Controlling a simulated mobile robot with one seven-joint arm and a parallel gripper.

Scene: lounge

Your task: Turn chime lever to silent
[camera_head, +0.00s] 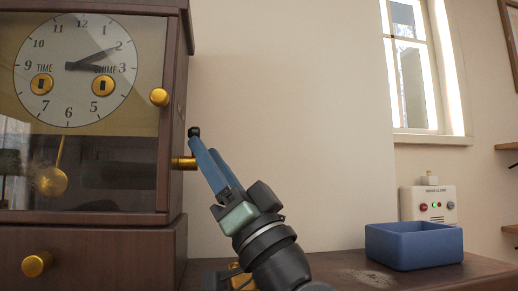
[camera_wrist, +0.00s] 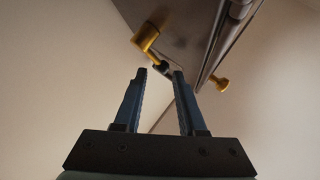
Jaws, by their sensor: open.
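The wooden clock (camera_head: 178,190) stands at the left in the head view. A brass lever (camera_head: 184,163) sticks out from its right side; I take it to be the chime lever. In the wrist view the lever (camera_wrist: 147,38) shows as a bent brass piece with a dark tip. My gripper (camera_head: 200,146) is beside the clock's right side, fingers pointing up. In the wrist view my gripper (camera_wrist: 160,75) is open, and the lever's dark tip appears between or just beyond the fingertips. I cannot tell whether they touch. No silent marking is readable.
The clock's glass door has a brass knob (camera_head: 159,97), also seen in the wrist view (camera_wrist: 219,82). A drawer knob (camera_head: 36,264) is below. A blue open box (camera_head: 413,246) and a white box with lights (camera_head: 428,205) stand at the right. The wall side right of my gripper is free.

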